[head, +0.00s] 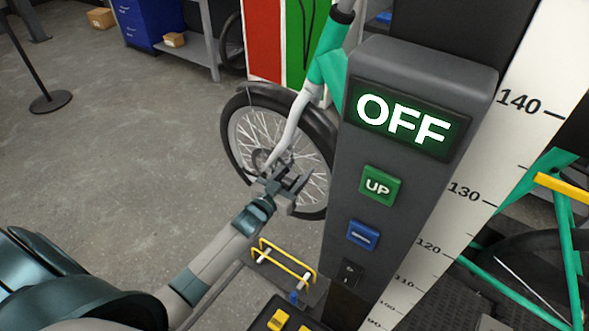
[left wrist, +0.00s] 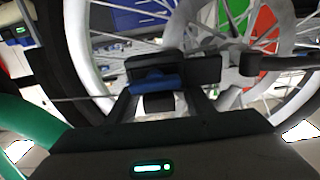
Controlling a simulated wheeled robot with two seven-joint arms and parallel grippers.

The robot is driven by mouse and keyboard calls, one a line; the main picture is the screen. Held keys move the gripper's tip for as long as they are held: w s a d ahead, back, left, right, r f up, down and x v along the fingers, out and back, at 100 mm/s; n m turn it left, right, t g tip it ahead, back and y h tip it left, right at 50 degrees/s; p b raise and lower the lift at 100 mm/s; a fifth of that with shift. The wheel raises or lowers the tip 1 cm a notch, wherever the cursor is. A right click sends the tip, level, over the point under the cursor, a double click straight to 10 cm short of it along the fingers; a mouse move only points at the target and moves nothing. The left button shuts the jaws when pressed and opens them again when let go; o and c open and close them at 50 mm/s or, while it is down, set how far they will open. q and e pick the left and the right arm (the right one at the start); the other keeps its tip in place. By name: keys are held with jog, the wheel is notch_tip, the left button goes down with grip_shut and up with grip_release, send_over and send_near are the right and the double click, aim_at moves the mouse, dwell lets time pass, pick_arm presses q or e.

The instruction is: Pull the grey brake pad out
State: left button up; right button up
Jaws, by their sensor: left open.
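I cannot make out the grey brake pad for certain in either view. My left gripper (head: 290,182) is beside the hub of the bike's front wheel (head: 236,150), in front of the lower end of the grey fork (head: 297,125). In the left wrist view, its two dark fingertips (left wrist: 175,68) are apart in front of the spokes. A blue cylindrical part (left wrist: 155,83) shows at the left fingertip; I cannot tell what it belongs to. A dark part with a round end (left wrist: 250,63) is just right of the fingertips. My right gripper is not in view.
A grey control column (head: 345,130) with an OFF display and UP button stands close to the right of the gripper. A yellow-railed part (head: 285,262) is below. A green frame (head: 490,280) is at right. Open floor (head: 130,160) lies to the left.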

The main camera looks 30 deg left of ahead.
pick_arm(q)
jog(key=shift+w, duration=0.1)
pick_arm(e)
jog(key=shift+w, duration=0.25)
pick_arm(q)
jog(key=shift+c, duration=0.4)
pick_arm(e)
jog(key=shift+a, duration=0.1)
pick_arm(q)
jog(key=c, duration=1)
jog(key=o, duration=0.4)
grip_shut()
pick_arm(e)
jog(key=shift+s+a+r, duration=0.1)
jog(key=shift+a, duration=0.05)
pick_arm(q)
jog(key=shift+r+p, duration=0.7)
jog(key=shift+r, duration=0.05)
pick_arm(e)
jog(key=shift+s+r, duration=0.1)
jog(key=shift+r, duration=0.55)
pick_arm(q)
jog(key=shift+r+p, duration=0.65)
jog(key=shift+r, duration=0.1)
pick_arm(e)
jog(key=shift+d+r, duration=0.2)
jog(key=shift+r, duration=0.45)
